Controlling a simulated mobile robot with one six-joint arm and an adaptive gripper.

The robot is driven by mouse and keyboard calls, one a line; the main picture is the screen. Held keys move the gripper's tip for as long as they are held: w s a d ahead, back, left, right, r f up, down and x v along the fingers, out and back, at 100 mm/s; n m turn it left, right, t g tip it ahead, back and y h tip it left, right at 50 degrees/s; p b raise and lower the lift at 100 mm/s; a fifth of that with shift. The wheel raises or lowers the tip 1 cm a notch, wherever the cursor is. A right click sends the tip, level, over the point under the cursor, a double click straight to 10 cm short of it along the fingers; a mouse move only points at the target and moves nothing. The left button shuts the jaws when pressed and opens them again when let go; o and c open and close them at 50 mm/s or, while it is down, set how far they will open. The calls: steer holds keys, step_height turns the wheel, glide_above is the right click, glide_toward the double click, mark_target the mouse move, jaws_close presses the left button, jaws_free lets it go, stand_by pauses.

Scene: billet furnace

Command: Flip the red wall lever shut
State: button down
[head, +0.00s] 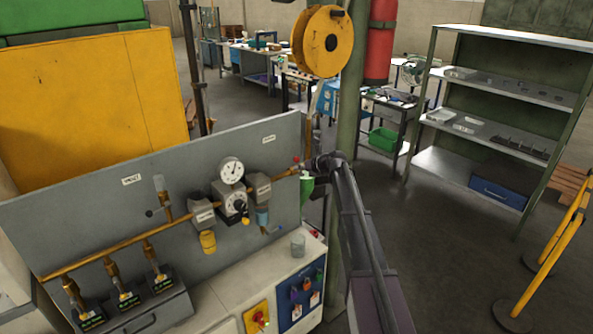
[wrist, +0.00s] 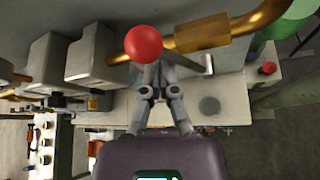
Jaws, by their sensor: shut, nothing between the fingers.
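The red wall lever shows in the wrist view as a round red knob (wrist: 143,44) by a brass pipe. In the head view its small red knob (head: 296,158) is near the right end of the grey panel's top edge, above the brass pipe fitting. My gripper (wrist: 156,72) is shut and empty, with its fingertips right at the knob; the knob partly covers them. I cannot tell whether they touch. In the head view my gripper is hard to make out at the end of my arm, just right of the knob.
The grey panel (head: 110,210) carries a gauge (head: 231,171), regulators and brass pipes (head: 120,243). A green funnel (head: 307,186) and green post (head: 349,100) are close to my arm. Open floor lies to the right, before the shelves (head: 520,95).

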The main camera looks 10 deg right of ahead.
steer(key=shift+w+d+r+p, duration=0.2)
steer(key=shift+w+d+r, duration=0.1)
steer(key=shift+d, duration=0.2)
steer(key=shift+w+d+r+p, duration=0.15)
steer(key=shift+w+d, duration=0.1)
steer(key=shift+d, duration=0.2)
steer(key=shift+w+d, duration=0.15)
steer(key=s+a, duration=0.3)
steer(key=s+d, duration=0.5)
steer(key=d, duration=0.3)
stand_by(0.5)
steer(key=shift+d, duration=0.15)
